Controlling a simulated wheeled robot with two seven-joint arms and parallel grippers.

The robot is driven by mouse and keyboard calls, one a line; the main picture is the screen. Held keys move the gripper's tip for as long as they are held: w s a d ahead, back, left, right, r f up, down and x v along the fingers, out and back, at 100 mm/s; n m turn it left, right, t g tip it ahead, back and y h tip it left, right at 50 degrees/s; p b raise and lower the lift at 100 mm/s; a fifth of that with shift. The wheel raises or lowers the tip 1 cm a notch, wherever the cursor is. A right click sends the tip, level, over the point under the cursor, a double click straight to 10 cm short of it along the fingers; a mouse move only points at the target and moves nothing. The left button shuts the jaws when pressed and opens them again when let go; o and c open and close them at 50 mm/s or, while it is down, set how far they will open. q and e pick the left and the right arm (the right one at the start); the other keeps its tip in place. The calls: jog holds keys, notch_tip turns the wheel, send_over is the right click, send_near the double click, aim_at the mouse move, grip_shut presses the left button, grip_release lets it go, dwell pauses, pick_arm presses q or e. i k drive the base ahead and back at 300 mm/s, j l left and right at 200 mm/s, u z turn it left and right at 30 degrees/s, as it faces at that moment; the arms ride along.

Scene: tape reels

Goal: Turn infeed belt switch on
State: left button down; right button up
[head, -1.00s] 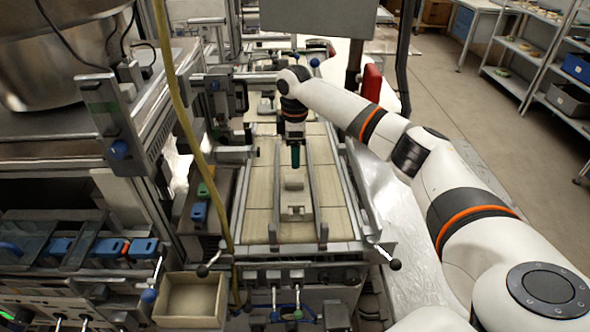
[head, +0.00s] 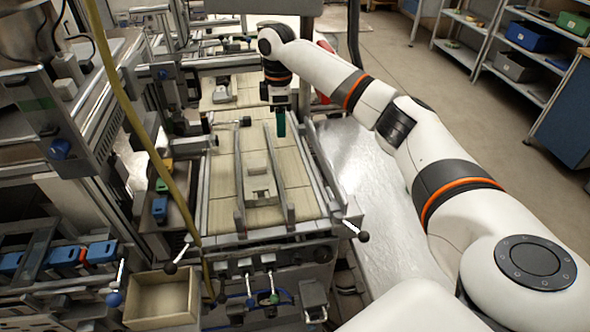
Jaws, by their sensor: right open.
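The infeed belt (head: 222,215) is a pale slatted conveyor in the middle, with two metal guide rails and a light block (head: 257,178) between them. Small metal levers (head: 250,288) with blue and green parts stand on the front panel below the belt's near end. I cannot tell which of these controls is the infeed belt switch, or its position. My right gripper (head: 279,122) points down above the far part of the belt, well away from the front levers. It is open, seems empty and has dark teal at its tips. My left gripper is out of view.
An open tan box (head: 162,300) sits at the front left. A yellow hose (head: 130,105) hangs left of the belt. Black-knobbed levers (head: 362,236) stick out at the belt's near corners. Shelves (head: 515,62) stand at the back right, with open floor before them.

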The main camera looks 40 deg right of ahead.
aim_at(296, 258)
jog(key=z, duration=1)
